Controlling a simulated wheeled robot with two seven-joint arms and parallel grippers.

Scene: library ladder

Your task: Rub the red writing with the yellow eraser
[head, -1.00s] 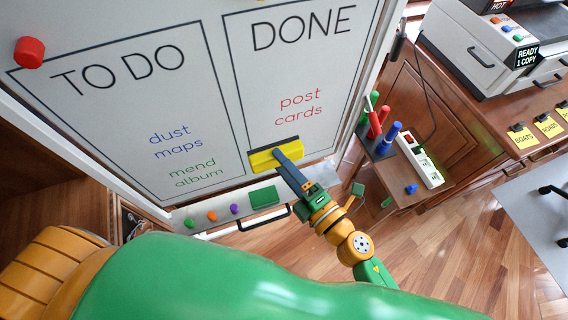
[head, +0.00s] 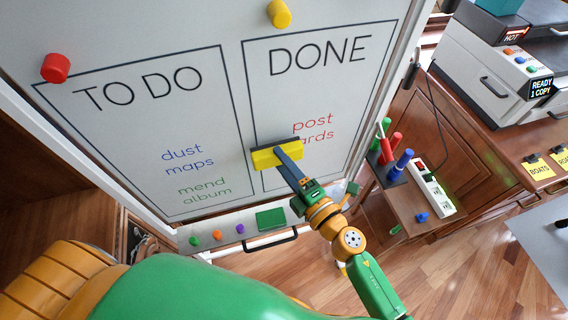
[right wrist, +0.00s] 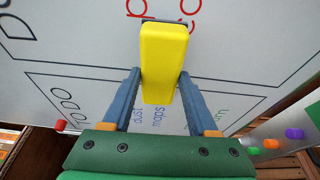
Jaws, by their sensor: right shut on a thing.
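The whiteboard (head: 225,60) has a TO DO frame on the left and a DONE frame on the right. The red writing (head: 313,124), "post cards", is in the DONE frame; the first letter of "cards" is hidden or gone beside the eraser. The yellow eraser (head: 268,159) has a dark pad and lies at the board just below and left of the red writing. My right gripper (head: 284,156) is shut on it. In the right wrist view the eraser (right wrist: 164,62) sits between both fingers, with red letters just beyond it. My left gripper is not in view.
Blue writing (head: 188,159) and green writing (head: 205,191) stand in the TO DO frame. A red magnet (head: 55,68) and a yellow magnet (head: 279,14) are on the board. The board's tray (head: 214,245) holds small magnets and a green block (head: 270,218). Markers (head: 398,163) stand at right.

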